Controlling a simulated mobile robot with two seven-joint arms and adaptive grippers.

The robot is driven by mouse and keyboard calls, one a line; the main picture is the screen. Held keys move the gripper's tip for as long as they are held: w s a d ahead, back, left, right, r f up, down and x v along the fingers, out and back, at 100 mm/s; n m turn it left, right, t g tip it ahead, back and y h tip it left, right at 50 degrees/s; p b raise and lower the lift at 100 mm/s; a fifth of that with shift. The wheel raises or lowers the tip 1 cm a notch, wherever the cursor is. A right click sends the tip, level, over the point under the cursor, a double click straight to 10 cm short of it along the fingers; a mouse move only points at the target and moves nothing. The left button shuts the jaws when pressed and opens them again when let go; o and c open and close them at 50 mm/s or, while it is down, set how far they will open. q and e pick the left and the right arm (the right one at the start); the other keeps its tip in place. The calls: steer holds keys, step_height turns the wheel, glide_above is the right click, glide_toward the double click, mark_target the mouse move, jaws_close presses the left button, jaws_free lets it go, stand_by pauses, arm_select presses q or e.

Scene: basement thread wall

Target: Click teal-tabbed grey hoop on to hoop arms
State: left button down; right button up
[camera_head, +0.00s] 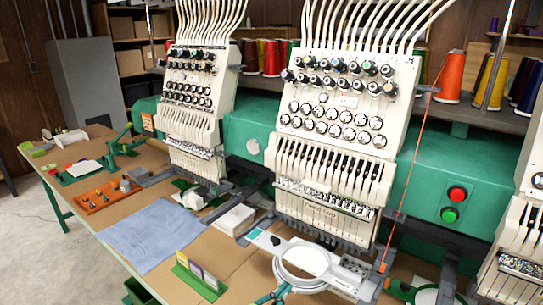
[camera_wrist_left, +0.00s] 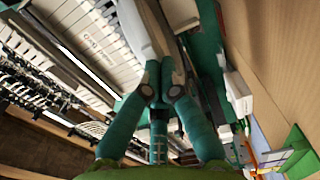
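The grey hoop (camera_head: 325,278) is a pale ring below the middle machine head in the head view. A light bracket with a teal tab (camera_head: 254,235) lies at its upper left, and a grey plate with holes (camera_head: 352,267) at its right. Dark hoop arms (camera_head: 241,221) show near it; I cannot tell whether the hoop is seated on them. My left gripper (camera_head: 279,292) is at the hoop's lower-left rim. In the left wrist view its teal fingers (camera_wrist_left: 160,90) close together on a pale curved rim (camera_wrist_left: 133,28). My right gripper is not in view.
A blue cloth (camera_head: 158,236) and a green stand with cards (camera_head: 199,279) lie on the table to the left. An orange tray (camera_head: 104,196) sits farther back. An orange thread (camera_head: 408,165) runs down beside the middle machine head. Another machine head stands at the right edge.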

arm_select(q)
steer(key=shift+b+x, duration=1.05)
steer(key=shift+x, duration=2.15)
steer(key=shift+r+b+x, duration=0.1)
steer(key=shift+b+x, duration=0.3)
steer(key=shift+x, duration=0.5)
steer(key=shift+r+b+x, duration=0.15)
steer(key=shift+b+x, duration=0.2)
steer(key=shift+x, duration=0.55)
steer(key=shift+a, duration=0.1)
steer(key=shift+s+a+p, duration=0.3)
steer(key=shift+s+p, duration=0.05)
steer(key=shift+s, duration=0.15)
steer(key=p, duration=0.2)
glide_toward(304, 264)
steer(key=shift+w+d+f, duration=0.2)
steer(key=shift+w+d, duration=0.2)
steer(key=shift+w, duration=0.15)
steer(key=shift+w+d+f, duration=0.25)
steer(key=shift+w+d, duration=0.2)
steer(key=shift+w, duration=0.1)
